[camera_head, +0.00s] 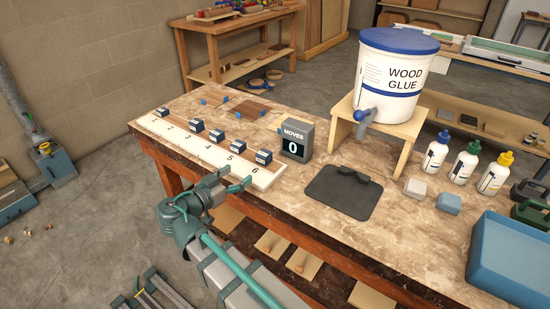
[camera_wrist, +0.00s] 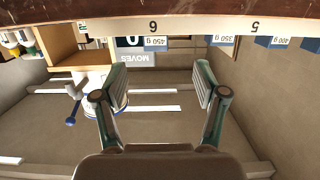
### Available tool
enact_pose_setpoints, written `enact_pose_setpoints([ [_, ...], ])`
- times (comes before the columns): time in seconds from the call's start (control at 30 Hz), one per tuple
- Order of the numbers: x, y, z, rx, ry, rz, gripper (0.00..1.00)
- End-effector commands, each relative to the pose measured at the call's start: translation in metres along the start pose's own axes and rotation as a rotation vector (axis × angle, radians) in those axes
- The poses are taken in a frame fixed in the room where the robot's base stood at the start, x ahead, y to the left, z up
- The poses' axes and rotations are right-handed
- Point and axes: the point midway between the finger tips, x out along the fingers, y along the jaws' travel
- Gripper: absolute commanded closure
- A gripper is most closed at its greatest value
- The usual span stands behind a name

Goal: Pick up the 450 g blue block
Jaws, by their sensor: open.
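The 450 g blue block (camera_wrist: 155,43) shows its label in the wrist view, just by the strip's number 6. In the head view it appears to be the block (camera_head: 263,157) at the near right end of the row, beside the counter box; its label is too small to read there. My gripper (camera_head: 231,180) is open and empty at the table's front edge, in front of the strip and left of that block. In the wrist view the open fingers (camera_wrist: 160,70) frame the block's column, apart from it.
Other blue blocks, including the 350 g one (camera_wrist: 222,40) and the 400 g one (camera_wrist: 277,42), stand along the white numbered strip (camera_head: 180,136). The MOVES box (camera_head: 297,142) reads 0, close to the end block. A dark mat (camera_head: 343,192) and glue bucket (camera_head: 395,80) are further right.

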Motion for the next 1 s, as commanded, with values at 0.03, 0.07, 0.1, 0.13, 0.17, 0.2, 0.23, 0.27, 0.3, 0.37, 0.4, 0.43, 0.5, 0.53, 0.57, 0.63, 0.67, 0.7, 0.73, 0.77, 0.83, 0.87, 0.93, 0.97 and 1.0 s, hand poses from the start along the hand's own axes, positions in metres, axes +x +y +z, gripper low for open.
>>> enact_pose_setpoints([
  [0.03,0.002,0.001,-0.005,0.014,0.013,0.006,0.29],
  [0.07,0.004,0.001,-0.006,0.019,0.018,0.008,0.29],
  [0.1,0.008,0.002,-0.008,0.022,0.021,0.010,0.29],
  [0.13,0.012,0.002,-0.008,0.023,0.022,0.011,0.29],
  [0.17,0.017,0.002,-0.008,0.022,0.021,0.012,0.29],
  [0.2,0.023,0.002,-0.008,0.021,0.021,0.011,0.29],
  [0.23,0.027,0.002,-0.008,0.020,0.020,0.011,0.29],
  [0.27,0.032,0.002,-0.008,0.020,0.020,0.012,0.29],
  [0.3,0.038,0.002,-0.008,0.019,0.020,0.011,0.29],
  [0.37,0.045,0.002,-0.007,0.019,0.019,0.010,0.29],
  [0.4,0.049,0.002,-0.007,0.019,0.019,0.010,0.29],
  [0.43,0.051,0.003,-0.007,0.019,0.019,0.010,0.29],
  [0.5,0.054,0.002,-0.007,0.019,0.019,0.008,0.29],
  [0.53,0.055,0.002,-0.007,0.019,0.018,0.008,0.29],
  [0.57,0.056,0.002,-0.007,0.018,0.018,0.008,0.29],
  [0.63,0.059,0.003,-0.007,0.018,0.018,0.008,0.29],
  [0.67,0.061,0.003,-0.007,0.018,0.018,0.009,0.29],
  [0.7,0.065,0.004,-0.007,0.018,0.018,0.010,0.29],
  [0.73,0.069,0.004,-0.006,0.018,0.018,0.010,0.29],
  [0.77,0.073,0.005,-0.006,0.018,0.018,0.010,0.29],
  [0.83,0.083,0.005,-0.005,0.018,0.017,0.010,0.29],
  [0.87,0.087,0.006,-0.005,0.018,0.017,0.011,0.29],
  [0.93,0.097,0.005,-0.005,0.018,0.017,0.010,0.29],
  [0.97,0.100,0.005,-0.005,0.018,0.017,0.010,0.29],
  [1.0,0.103,0.006,-0.005,0.018,0.017,0.010,0.29],
])
